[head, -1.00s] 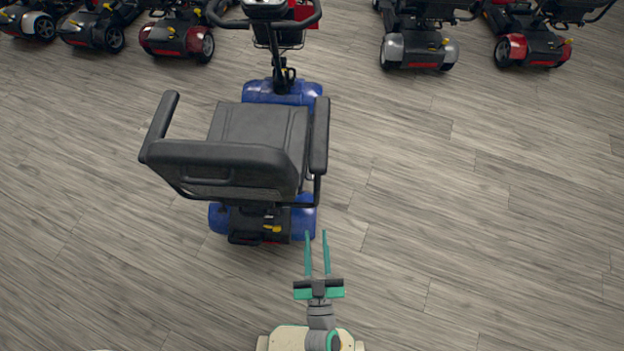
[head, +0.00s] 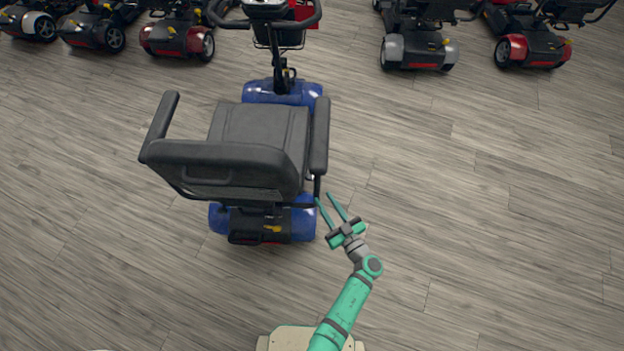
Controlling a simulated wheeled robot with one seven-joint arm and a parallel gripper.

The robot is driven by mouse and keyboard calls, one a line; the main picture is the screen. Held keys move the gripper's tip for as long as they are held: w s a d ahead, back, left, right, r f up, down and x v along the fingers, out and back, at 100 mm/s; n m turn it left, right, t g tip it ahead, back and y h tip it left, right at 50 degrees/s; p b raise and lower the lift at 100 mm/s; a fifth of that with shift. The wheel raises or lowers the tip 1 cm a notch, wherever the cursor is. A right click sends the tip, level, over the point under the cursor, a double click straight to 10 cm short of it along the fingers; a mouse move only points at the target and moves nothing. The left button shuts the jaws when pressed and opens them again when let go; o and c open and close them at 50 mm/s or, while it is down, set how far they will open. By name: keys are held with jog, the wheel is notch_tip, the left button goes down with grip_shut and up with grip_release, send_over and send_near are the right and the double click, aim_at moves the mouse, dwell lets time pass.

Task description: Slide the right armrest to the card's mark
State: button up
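The blue scooter's black seat (head: 262,130) faces away from me in the head view. Its right armrest (head: 319,136) is a long black pad on the seat's right side, with a dark support below it. My gripper (head: 331,197) is open, its two teal fingers pointing up and left. The fingertips are close below the armrest's rear end and near its support; I cannot tell whether they touch. Nothing shows between the fingers. No card or mark can be made out.
The left armrest (head: 161,132) stands on the seat's other side. The blue rear body (head: 303,222) is left of my gripper. Several other scooters, such as a grey one (head: 418,45), line the back. The wooden floor (head: 480,220) to the right is clear.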

jog(key=x, duration=1)
jog(key=shift+r, duration=0.1)
grip_shut()
jog(key=shift+d, duration=0.15)
